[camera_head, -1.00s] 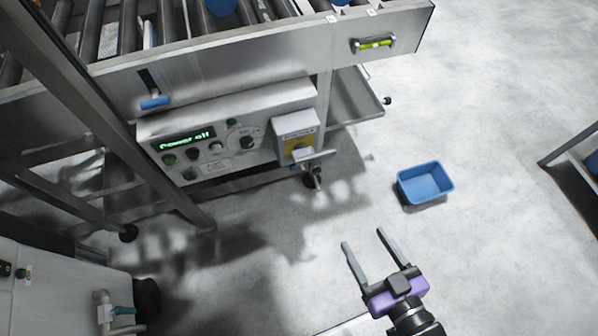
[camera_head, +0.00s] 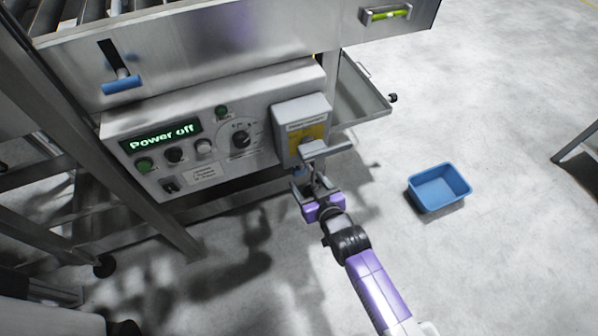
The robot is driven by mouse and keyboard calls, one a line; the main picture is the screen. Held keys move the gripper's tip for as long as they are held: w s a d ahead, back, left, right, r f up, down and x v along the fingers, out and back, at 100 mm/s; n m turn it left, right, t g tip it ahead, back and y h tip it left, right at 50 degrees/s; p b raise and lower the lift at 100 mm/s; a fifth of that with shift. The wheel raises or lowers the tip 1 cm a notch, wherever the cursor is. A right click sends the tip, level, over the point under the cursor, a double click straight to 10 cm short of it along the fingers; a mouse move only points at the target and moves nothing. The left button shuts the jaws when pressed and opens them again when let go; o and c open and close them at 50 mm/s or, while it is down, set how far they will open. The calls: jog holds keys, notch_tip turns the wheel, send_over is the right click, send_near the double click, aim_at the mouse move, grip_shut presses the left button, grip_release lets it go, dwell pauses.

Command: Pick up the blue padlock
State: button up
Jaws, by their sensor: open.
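My gripper (camera_head: 312,180) is open, just below and in front of the grey switch box (camera_head: 302,118) with a yellow plate. Its fingers point at the box's lower front, where a grey handle-like part (camera_head: 313,148) sticks out. Whether the fingers touch anything is too small to tell. The gripper and arm hide what lies directly behind them.
The control panel (camera_head: 187,182) with a green "Power off" display is left of the switch box. A blue bin (camera_head: 440,188) sits on the floor at the right. A metal tray (camera_head: 362,105) juts out right of the box. The floor at lower right is clear.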

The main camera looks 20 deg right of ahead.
aim_at(300, 171)
jog(key=shift+b+x, duration=1.05)
jog(key=shift+x, duration=2.15)
jog(key=shift+d, duration=0.15)
grip_shut()
jog(key=shift+s+r+p, duration=0.2)
jog(key=shift+r+p, duration=0.3)
jog(key=shift+r, duration=0.35)
jog(key=s+p, duration=0.2)
jog(key=s, duration=1.5)
jog(key=shift+s+f+p, duration=0.15)
jog(key=shift+s+p, duration=0.2)
jog(key=shift+s, duration=0.05)
